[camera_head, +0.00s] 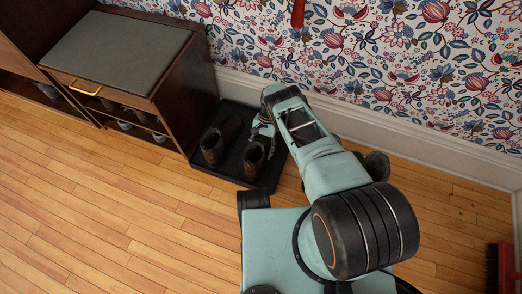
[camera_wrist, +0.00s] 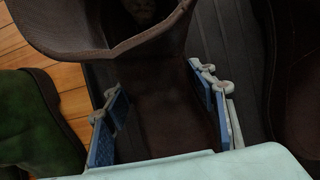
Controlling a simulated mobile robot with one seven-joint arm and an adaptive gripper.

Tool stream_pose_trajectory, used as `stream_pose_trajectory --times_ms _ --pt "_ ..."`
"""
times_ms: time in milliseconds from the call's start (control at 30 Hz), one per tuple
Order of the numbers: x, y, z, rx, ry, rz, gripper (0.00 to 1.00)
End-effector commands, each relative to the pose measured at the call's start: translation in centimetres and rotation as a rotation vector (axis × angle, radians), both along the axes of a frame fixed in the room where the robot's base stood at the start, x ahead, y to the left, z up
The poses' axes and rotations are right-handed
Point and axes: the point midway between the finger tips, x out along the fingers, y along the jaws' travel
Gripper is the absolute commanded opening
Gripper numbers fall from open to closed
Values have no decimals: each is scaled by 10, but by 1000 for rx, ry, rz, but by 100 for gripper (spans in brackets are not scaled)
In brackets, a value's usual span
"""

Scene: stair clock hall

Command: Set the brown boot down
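The brown boot (camera_head: 253,161) stands upright on the right part of a black tray (camera_head: 237,182) on the floor, or just above it; I cannot tell which. My gripper (camera_head: 264,133) is at its wall side. In the wrist view, the boot (camera_wrist: 172,110) is between my gripper's two blue-padded fingers (camera_wrist: 163,118), its wide top opening toward the upper left. The fingers are close to its sides. Whether both pads press on it is not clear. The boot's lower part is hidden in the wrist view.
Another dark brown boot (camera_head: 213,148) stands to the left on the tray. A green boot (camera_wrist: 38,125) is left of the fingers in the wrist view. A wooden cabinet (camera_head: 187,85) borders the tray's left, the patterned wall its back. Wooden floor (camera_head: 110,205) is clear in front.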

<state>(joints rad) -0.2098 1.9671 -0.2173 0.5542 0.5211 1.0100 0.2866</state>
Motion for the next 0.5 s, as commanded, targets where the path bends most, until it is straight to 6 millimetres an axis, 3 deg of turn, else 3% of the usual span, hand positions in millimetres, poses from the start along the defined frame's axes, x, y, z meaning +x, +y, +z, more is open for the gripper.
stream_pose_trajectory --times_ms 133,500 --pt "0 0 0 0 1 0 69" --pt "0 0 2 0 0 1 69"
